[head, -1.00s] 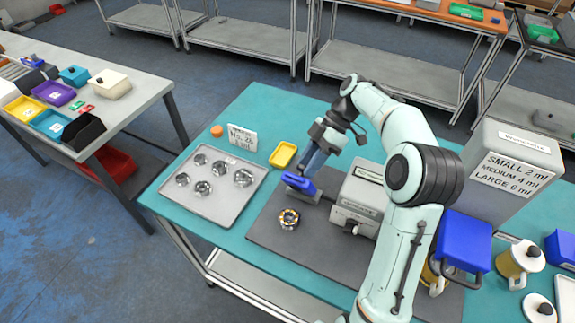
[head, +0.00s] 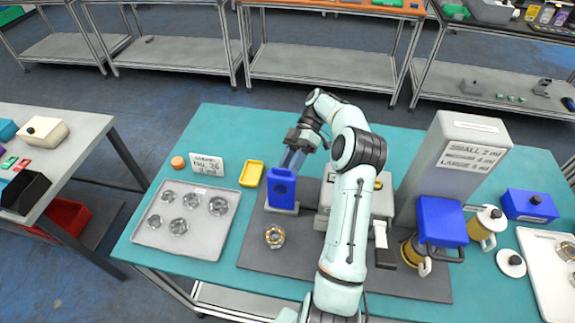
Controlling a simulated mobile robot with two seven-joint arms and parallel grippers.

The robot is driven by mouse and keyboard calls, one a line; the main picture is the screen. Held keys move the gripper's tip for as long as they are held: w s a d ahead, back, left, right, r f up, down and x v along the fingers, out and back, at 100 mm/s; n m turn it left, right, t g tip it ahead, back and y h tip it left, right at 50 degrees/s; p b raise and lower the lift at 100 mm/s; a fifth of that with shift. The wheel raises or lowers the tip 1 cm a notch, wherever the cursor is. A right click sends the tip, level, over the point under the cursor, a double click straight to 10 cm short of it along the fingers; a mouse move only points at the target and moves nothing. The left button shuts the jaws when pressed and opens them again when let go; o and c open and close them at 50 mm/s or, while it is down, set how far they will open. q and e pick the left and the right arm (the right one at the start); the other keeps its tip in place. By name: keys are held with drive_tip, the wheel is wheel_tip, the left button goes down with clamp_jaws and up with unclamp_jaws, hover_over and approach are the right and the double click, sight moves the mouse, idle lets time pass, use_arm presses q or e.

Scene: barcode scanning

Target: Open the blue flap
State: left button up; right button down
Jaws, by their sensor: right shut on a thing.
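The blue flap (head: 281,190) stands roughly upright on a small grey base (head: 281,209) on the dark mat, left of the grey machine. It has a dark round mark on its face. My right gripper (head: 291,163) reaches down behind the flap's top edge and is shut on it. The fingertips are partly hidden by the flap. My left gripper is not in view.
A metal ring part (head: 274,237) lies on the dark mat (head: 330,270) in front of the flap. A grey tray (head: 150,236) with several ring parts, a yellow tray (head: 251,174) and a sign (head: 208,167) are to the left. A grey dispenser (head: 455,165) stands to the right.

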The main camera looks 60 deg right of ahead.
drive_tip(key=shift+f, duration=0.6)
drive_tip(key=c, duration=0.9)
unclamp_jaws()
drive_tip(key=shift+w+a, duration=0.1)
drive_tip(key=shift+o, duration=0.8)
drive_tip(key=shift+w, duration=0.15)
drive_tip(key=shift+r, duration=0.2)
